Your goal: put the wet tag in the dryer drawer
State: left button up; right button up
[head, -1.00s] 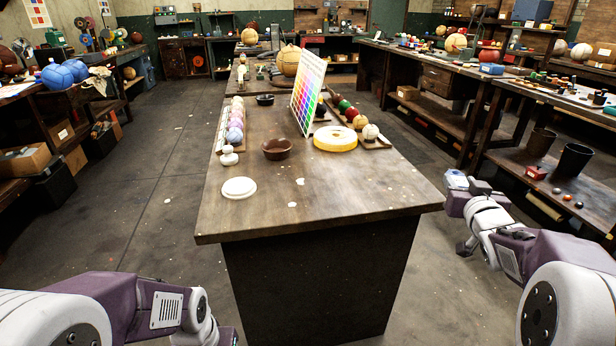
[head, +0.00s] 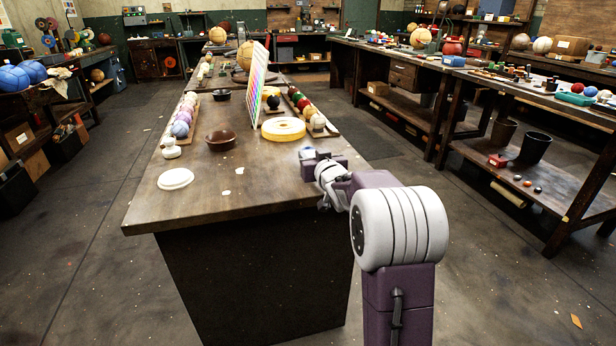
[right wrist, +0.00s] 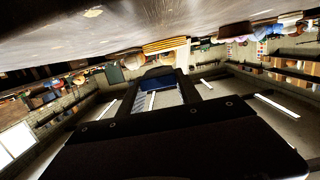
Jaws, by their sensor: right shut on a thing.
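My right gripper (head: 314,158) is at the right edge of the middle table, apart from the yellow ring. It is shut on a small blue piece, which looks like the wet tag (head: 306,152). In the right wrist view the blue piece (right wrist: 158,84) sits between the dark fingers, with the tabletop along the top of the picture. My left gripper is out of view. A wooden drawer front (head: 403,75) shows in the right-hand bench; I cannot tell whether it belongs to a dryer.
The middle table (head: 235,190) holds a white lid (head: 175,179), a brown bowl (head: 220,140), a yellow ring (head: 283,129), a colour chart (head: 256,85) and rows of balls. Dark bins (head: 534,147) stand under the right bench. Floor is open between the tables.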

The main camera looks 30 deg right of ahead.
jog(key=shift+w+d+f, duration=0.1)
jog(key=shift+w+f, duration=0.2)
jog(key=shift+w, duration=0.25)
jog(key=shift+w+f, duration=0.25)
jog(key=shift+w, duration=0.25)
jog(key=shift+f+b, duration=1.55)
jog(key=shift+f, duration=0.65)
jog(key=o, duration=1.3)
